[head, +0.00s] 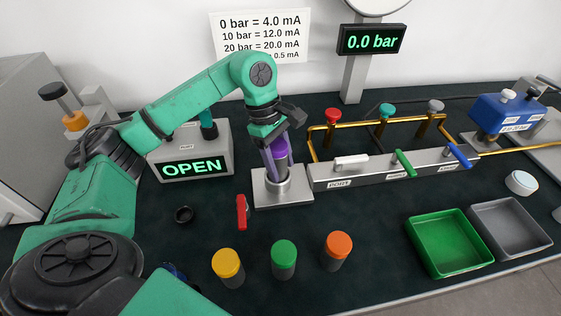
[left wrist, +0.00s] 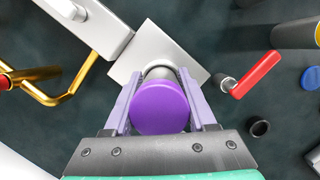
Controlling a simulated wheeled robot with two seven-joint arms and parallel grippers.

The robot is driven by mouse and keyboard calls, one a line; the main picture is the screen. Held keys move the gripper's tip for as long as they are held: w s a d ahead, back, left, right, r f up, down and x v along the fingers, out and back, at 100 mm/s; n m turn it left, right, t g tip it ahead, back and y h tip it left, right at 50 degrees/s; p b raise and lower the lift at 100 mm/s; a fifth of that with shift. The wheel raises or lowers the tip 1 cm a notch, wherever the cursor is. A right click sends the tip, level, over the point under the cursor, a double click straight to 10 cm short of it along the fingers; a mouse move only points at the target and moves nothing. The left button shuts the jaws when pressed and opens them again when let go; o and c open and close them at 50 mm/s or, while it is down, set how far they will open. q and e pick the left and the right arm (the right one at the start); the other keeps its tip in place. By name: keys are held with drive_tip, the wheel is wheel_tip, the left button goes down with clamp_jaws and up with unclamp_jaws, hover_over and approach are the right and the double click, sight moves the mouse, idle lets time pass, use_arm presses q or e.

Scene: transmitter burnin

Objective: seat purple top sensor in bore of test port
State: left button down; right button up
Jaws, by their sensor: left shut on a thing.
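The purple top sensor (head: 279,150) stands about upright between the fingers of my left gripper (head: 276,160), over the test port (head: 284,190). The port is a metal block with a round collar at the left end of the valve manifold. In the left wrist view the sensor's purple cap (left wrist: 160,107) fills the space between the two lilac fingers of my left gripper (left wrist: 163,110), which is shut on it. The port's plate (left wrist: 150,50) shows behind the cap. The cap hides the bore, so I cannot tell how deep the sensor sits. My right gripper is not in view.
A red-handled clamp (head: 242,212) and a black ring (head: 184,215) lie left of the port. Yellow (head: 228,264), green (head: 284,254) and orange (head: 338,246) capped sensors stand in front. Green (head: 449,244) and grey (head: 510,228) trays are at the right. The "OPEN" display (head: 192,168) is behind left.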

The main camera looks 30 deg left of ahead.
sight(274, 142)
use_arm(q)
drive_tip(key=shift+f+b, duration=0.55)
drive_tip(key=shift+f, duration=0.2)
drive_tip(key=shift+c, duration=0.6)
unclamp_jaws()
drive_tip(key=v, duration=0.9)
drive_tip(key=shift+d+r, duration=0.1)
drive_tip(key=shift+r, duration=0.05)
drive_tip(key=p+v, duration=0.2)
drive_tip(key=v, duration=0.3)
drive_tip(key=shift+r, duration=0.25)
drive_tip(key=shift+f, duration=0.1)
